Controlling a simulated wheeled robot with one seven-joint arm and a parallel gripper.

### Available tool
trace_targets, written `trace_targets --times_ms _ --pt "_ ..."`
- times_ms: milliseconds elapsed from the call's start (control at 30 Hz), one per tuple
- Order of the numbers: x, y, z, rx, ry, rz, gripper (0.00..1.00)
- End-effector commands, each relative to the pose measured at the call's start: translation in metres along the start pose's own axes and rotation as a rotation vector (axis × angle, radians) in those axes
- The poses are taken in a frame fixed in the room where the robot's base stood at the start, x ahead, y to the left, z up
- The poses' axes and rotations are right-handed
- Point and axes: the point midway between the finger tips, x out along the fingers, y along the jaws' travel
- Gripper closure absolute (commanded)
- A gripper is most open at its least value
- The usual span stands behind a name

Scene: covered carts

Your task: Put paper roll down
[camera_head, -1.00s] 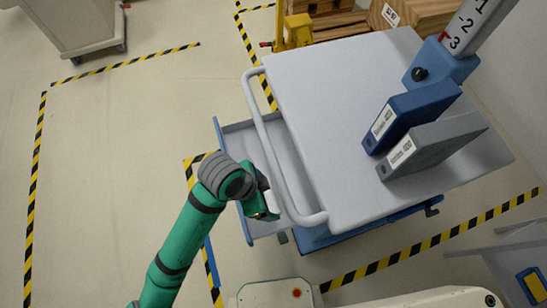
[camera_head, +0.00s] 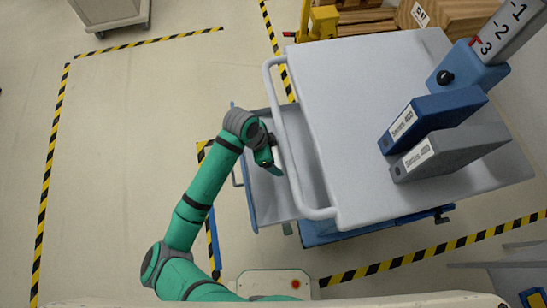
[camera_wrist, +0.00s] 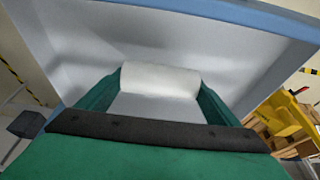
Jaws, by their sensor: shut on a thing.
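The white paper roll (camera_wrist: 160,79) lies crosswise between the two green fingers of my gripper in the wrist view. My gripper (camera_wrist: 155,92) is shut on it. In the head view my gripper (camera_head: 272,166) reaches over the open side of the cart's lower shelf (camera_head: 268,205), beside the push handle. The roll is not clearly visible there. The wrist view shows the grey shelf surface (camera_wrist: 210,45) behind the roll and a blue edge (camera_wrist: 240,14) above it. I cannot tell whether the roll touches the shelf.
The cart's grey top (camera_head: 345,90) holds a blue binder (camera_head: 435,118) and a grey binder (camera_head: 455,152) at the right. The cart's handle (camera_head: 290,150) runs close beside my gripper. A yellow pallet jack (camera_head: 322,20) stands behind. The floor at left is open.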

Motion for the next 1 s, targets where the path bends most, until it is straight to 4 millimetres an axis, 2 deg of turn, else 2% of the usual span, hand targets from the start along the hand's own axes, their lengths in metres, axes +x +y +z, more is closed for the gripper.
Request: trace_targets --times_ms 300,667,700,733,1000 --pt "0.032 -0.003 0.011 -0.002 0.000 0.002 0.44" --pt "0.035 -0.003 0.012 -0.002 0.000 0.001 0.44" --pt "0.035 -0.003 0.012 -0.002 0.000 0.001 0.07" --pt "0.035 -0.003 0.012 -0.001 0.000 0.001 0.00" --pt "0.034 -0.003 0.011 0.000 0.000 0.001 0.00"
